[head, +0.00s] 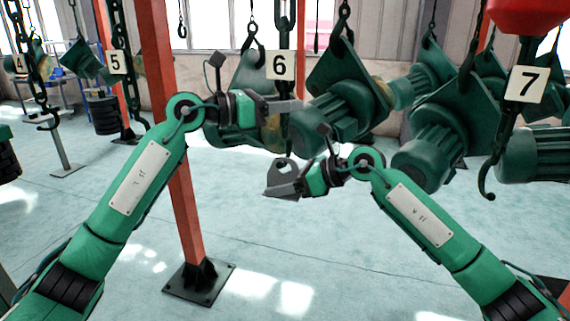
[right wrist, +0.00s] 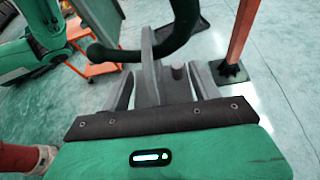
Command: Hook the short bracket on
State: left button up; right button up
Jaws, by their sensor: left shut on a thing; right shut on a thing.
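The short bracket (head: 283,181) is a small grey plate with a hole near its top. My right gripper (head: 303,185) is shut on it and holds it in the air below the number 6 sign. In the right wrist view the bracket (right wrist: 150,75) stands up between the fingers. A dark curved hook (right wrist: 182,30) hangs down across the bracket's upper end there. I cannot tell whether it passes through the hole. My left gripper (head: 284,106) is higher, shut at the hanging hook line below the sign (head: 280,66); the fingers hide what they grip.
Several green hoist parts (head: 335,115) hang behind and to the right of the grippers. Another hook (head: 488,180) hangs under the number 7 sign (head: 526,85). A red post (head: 185,215) stands left of the grippers. The floor below is clear.

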jog(key=shift+r, duration=0.1)
dwell(0.3)
jog(key=o, duration=1.5)
jog(key=shift+o, duration=0.5)
jog(key=shift+d, duration=0.1)
jog(key=v, duration=0.8)
pick_arm(q)
jog(key=o, duration=0.6)
